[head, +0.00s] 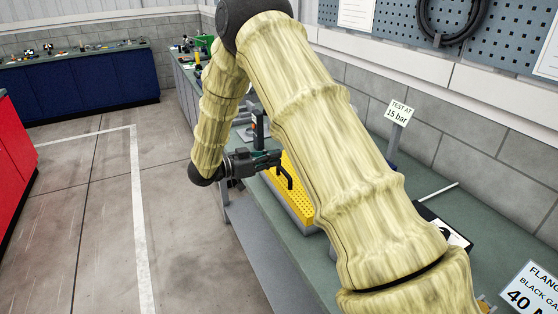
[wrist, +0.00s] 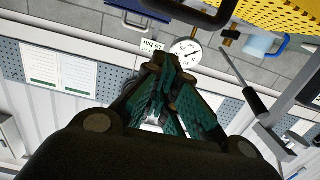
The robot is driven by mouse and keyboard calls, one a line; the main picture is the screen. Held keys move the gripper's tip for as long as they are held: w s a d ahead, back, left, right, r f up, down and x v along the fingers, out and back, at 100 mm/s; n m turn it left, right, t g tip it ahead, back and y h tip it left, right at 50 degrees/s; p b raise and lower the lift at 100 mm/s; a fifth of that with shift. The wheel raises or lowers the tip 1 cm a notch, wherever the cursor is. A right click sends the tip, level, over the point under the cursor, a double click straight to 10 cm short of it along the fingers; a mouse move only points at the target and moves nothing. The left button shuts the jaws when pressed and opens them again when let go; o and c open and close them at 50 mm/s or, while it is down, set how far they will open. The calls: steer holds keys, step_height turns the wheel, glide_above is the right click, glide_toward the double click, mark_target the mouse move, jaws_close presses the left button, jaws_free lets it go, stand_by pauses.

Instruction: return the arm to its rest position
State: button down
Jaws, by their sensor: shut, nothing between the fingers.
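My gripper (head: 278,160) shows in the head view at the end of my cream-sleeved arm, above the near edge of the green-grey workbench (head: 240,190). It points to the right, close to a yellow perforated block (head: 288,190). In the wrist view my gripper (wrist: 170,62) has its dark green-padded fingers closed together at the tips, with nothing held. My arm is bent at the elbow and covers much of the bench in the head view.
A "TEST AT 15 bar" sign (head: 398,112) stands on the bench, and a "FLANGE" sign (head: 528,288) is at lower right. A red cabinet (head: 14,150) stands at left and a blue bench (head: 80,85) at the back. The floor (head: 185,235) left of the bench is clear.

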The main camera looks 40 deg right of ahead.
steer(key=w+a+b, duration=0.1)
steer(key=a+b, duration=0.1)
steer(key=a, duration=0.5)
steer(key=shift+f, duration=0.45)
